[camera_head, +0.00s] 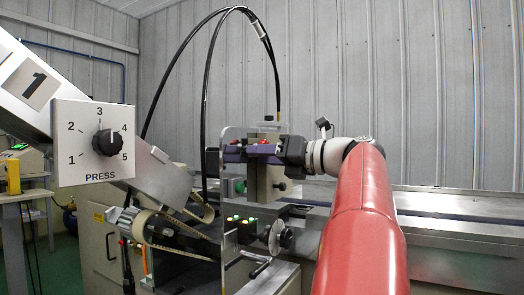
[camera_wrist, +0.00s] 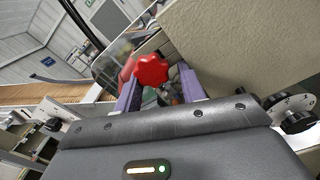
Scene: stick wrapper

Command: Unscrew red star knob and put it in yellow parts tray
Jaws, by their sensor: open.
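The red star knob (camera_wrist: 151,70) shows in the wrist view between the tips of the two purple fingers. A small red part of the knob (camera_head: 264,141) shows in the head view just above the fingers, against the machine head. My gripper (camera_wrist: 157,80) is open, with a finger on either side of the knob; I cannot tell whether either finger touches it. In the head view my gripper (camera_head: 248,152) reaches left in front of the machine. No yellow parts tray can be made out with certainty.
A clear panel (camera_head: 231,200) stands at the machine beside my gripper. A black dial on a white PRESS plate (camera_head: 75,115) is at the left. A small yellow object (camera_head: 13,177) stands on a bench at far left. Black cables loop overhead. A metal conveyor (camera_head: 460,204) runs right.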

